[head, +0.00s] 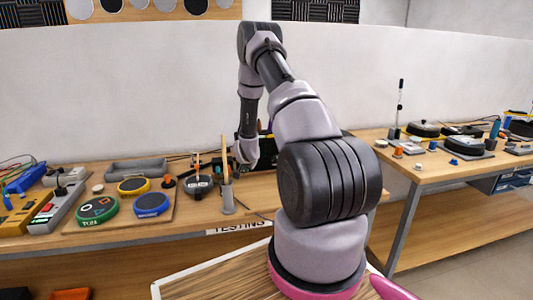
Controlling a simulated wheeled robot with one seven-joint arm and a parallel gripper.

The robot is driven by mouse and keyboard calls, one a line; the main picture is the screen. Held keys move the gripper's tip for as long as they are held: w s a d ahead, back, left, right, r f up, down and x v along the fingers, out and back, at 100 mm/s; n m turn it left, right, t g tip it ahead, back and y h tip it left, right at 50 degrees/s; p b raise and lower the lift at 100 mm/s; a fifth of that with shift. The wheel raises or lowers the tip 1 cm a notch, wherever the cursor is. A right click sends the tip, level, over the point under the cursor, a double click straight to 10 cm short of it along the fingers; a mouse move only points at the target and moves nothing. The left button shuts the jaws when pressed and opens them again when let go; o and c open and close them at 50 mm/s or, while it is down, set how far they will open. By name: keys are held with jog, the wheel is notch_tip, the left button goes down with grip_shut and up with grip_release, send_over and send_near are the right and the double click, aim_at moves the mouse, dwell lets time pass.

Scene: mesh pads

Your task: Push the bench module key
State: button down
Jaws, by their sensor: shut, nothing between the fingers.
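My gripper (242,165) hangs over the back of the testing bench (150,226), its fingers shut and empty. It is in front of a dark boxy module (266,148), which my arm partly hides. I cannot make out a key on it or tell whether the fingers touch it. Other devices lie to the left: a round green pad (98,211), a pad with a yellow rim (133,186), a blue pad (151,205) and a dark round unit with a small display (199,187). Which one is the bench module is not clear.
A holder with an upright stick (227,198) stands close to my gripper. A grey tray (137,168) and a grey power strip (57,207) are at the left. A second bench (432,175) with round dark devices stands at the right. A pale wall closes the back.

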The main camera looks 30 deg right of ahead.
jog(key=shift+w, duration=0.2)
jog(key=shift+s, duration=0.15)
jog(key=shift+s+a, duration=0.2)
jog(key=shift+s, duration=0.5)
jog(key=shift+s+a, duration=0.25)
jog(key=shift+s, duration=0.7)
jog(key=shift+s+a, duration=0.3)
jog(key=shift+s, duration=0.65)
jog(key=shift+s+a, duration=0.25)
jog(key=shift+s, duration=0.7)
